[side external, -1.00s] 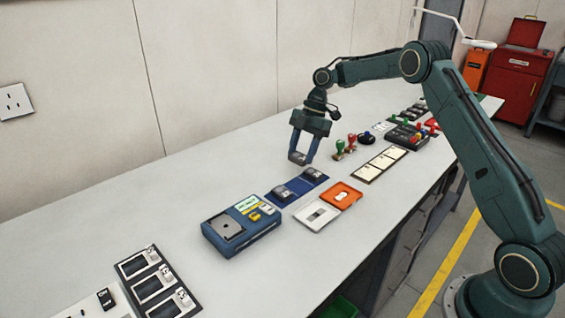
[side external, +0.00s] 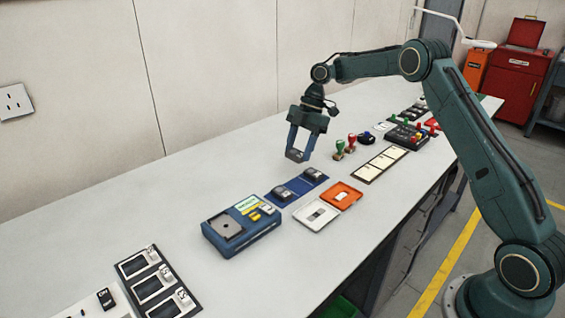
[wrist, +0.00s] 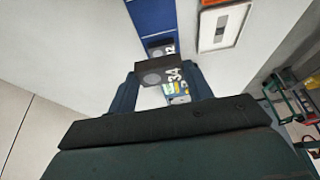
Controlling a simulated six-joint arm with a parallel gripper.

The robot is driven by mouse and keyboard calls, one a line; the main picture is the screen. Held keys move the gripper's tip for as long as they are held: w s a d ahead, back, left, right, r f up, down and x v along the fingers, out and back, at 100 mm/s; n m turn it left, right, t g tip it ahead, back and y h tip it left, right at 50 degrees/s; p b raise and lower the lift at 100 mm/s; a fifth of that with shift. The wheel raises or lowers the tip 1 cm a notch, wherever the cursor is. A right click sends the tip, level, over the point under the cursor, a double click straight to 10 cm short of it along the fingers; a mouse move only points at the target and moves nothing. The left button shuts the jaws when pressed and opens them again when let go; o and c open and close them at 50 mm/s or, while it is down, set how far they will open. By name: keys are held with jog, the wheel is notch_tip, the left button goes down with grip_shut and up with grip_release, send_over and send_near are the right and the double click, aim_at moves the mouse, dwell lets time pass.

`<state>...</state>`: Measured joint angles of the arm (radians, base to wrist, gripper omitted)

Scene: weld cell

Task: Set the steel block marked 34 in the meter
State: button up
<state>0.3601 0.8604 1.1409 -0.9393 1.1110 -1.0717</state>
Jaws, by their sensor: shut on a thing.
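My gripper (side external: 298,153) is shut on a small dark steel block (wrist: 152,76), held in the air above the bench. In the wrist view the block lies between the fingers, with a white 34 on its side. The blue meter (side external: 265,228) stands on the bench nearer the side camera, to the lower left of my gripper. Part of the meter (wrist: 170,88) shows between the fingers in the wrist view, mostly hidden.
Two other steel blocks sit on a blue mat (side external: 297,188) beside the meter; one, marked 12 (wrist: 157,48), shows behind the held block. A white tray (side external: 304,222) and an orange tray (side external: 333,200) lie alongside. Stamps (side external: 345,147) stand right of my gripper.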

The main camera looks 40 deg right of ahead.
jog(key=a+r, duration=0.1)
jog(key=a, duration=1.3)
jog(key=r, duration=0.1)
send_over(225, 227)
jog(key=d, duration=0.1)
jog(key=shift+d, duration=0.2)
jog(key=shift+f, duration=0.2)
jog(key=shift+f, duration=3.6)
jog(key=shift+f, duration=0.1)
jog(key=o, duration=1.1)
